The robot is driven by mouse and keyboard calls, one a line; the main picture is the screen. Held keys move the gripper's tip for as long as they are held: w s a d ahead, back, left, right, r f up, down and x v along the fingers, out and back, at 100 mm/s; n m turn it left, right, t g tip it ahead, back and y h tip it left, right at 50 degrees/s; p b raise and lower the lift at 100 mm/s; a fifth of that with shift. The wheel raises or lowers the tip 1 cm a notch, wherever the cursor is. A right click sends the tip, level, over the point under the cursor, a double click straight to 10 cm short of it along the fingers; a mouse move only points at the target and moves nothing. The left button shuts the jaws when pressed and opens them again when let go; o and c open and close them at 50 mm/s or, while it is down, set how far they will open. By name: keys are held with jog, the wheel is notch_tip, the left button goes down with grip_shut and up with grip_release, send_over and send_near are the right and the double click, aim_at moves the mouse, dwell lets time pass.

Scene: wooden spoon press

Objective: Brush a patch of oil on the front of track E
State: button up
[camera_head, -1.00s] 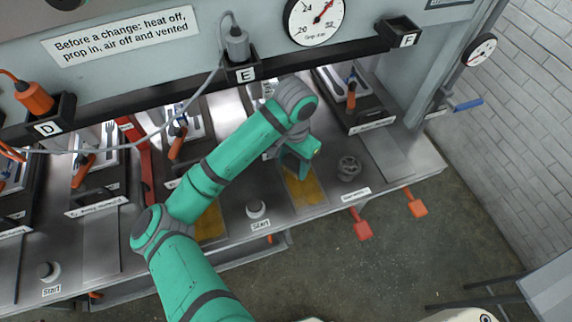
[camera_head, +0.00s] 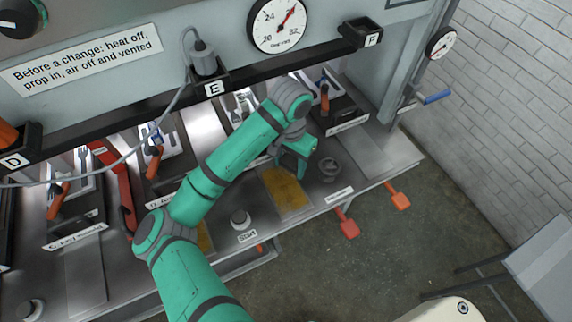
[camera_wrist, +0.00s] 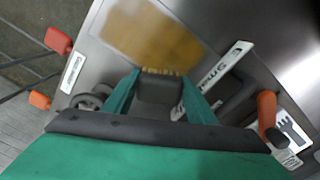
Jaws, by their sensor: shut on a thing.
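An amber oil patch (camera_head: 287,192) lies on the front of a metal track, in front of my gripper (camera_head: 297,158). It also shows in the wrist view (camera_wrist: 155,36). In the wrist view my gripper (camera_wrist: 158,78) is shut on a dark block-shaped brush (camera_wrist: 158,92) with tan bristles. The bristles are at the near edge of the patch; I cannot tell whether they touch the metal. The E sign (camera_head: 212,89) is on the rail above. My arm hides part of the tracks and a second amber patch (camera_head: 204,238).
A grey handwheel (camera_head: 329,169) stands right of the gripper. A Start button (camera_head: 240,219) is left of the patch. Red (camera_head: 347,227) and orange (camera_head: 399,197) pedals stick out below the front edge. A grey cable hangs across the left. The right end of the bench is clear.

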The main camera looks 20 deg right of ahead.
aim_at(290, 162)
jog(key=shift+r, duration=0.15)
jog(key=shift+r, duration=2.9)
